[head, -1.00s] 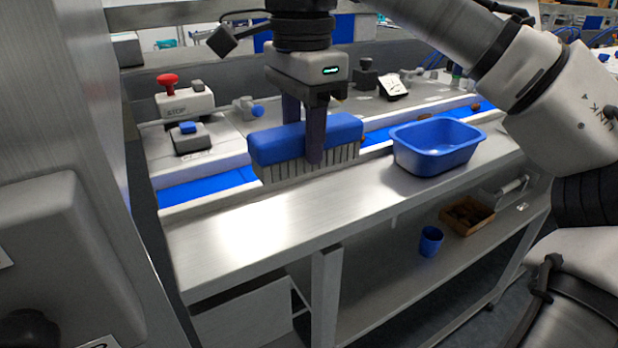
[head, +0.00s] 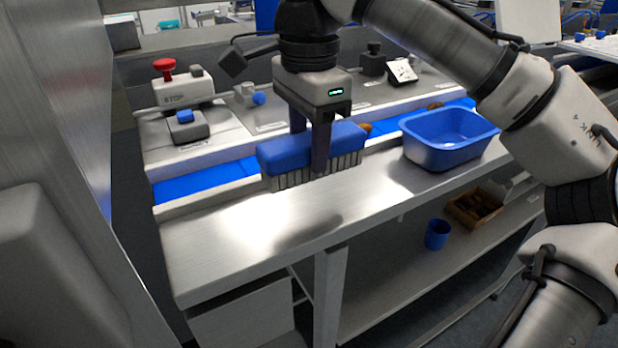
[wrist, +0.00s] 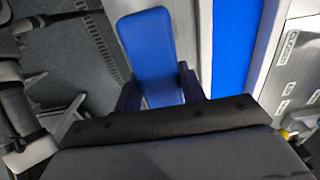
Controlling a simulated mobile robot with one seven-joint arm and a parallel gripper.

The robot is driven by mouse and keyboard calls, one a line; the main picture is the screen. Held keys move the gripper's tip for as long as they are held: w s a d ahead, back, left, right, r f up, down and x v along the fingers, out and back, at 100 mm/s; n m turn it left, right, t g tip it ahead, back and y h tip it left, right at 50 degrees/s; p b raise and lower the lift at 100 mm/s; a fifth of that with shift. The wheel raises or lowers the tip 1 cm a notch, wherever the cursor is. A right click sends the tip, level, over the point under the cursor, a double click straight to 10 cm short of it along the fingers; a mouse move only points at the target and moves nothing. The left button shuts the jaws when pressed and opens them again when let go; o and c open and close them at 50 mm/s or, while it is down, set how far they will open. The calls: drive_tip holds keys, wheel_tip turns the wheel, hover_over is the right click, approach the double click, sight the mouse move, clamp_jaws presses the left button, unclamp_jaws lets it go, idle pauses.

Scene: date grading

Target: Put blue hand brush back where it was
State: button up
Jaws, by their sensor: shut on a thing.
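The blue hand brush (head: 284,152) has a blue block on top and pale bristles pointing down. My gripper (head: 318,158) is shut on it, with a finger on each side of the block. The brush is held level above the steel bench (head: 360,196), near its belt side, and a dark shadow lies on the bench below and in front of it. In the wrist view the blue top of the brush (wrist: 150,48) shows between the fingers, and the bristles are hidden.
A blue tub (head: 446,150) stands on the bench to the right. The blue belt (head: 205,180) runs behind, with a red-topped stop box (head: 176,92) beyond. A blue cup (head: 437,234) and a brown crate (head: 474,222) sit on the lower shelf. The bench's left front is clear.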

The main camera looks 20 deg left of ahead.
sight(309, 178)
wheel_tip(309, 178, down, 5)
drive_tip(key=shift+r+p, duration=0.15)
drive_tip(key=shift+p, duration=0.8)
drive_tip(key=shift+f, duration=0.25)
drive_tip(key=shift+f, duration=0.2)
drive_tip(key=o, duration=0.9)
drive_tip(key=shift+f+b, duration=0.1)
drive_tip(key=shift+b, duration=0.35)
drive_tip(key=r, duration=1.3)
drive_tip(key=shift+w+a+r, duration=0.1)
drive_tip(key=shift+w, duration=0.25)
drive_tip(key=shift+r+p, duration=0.45)
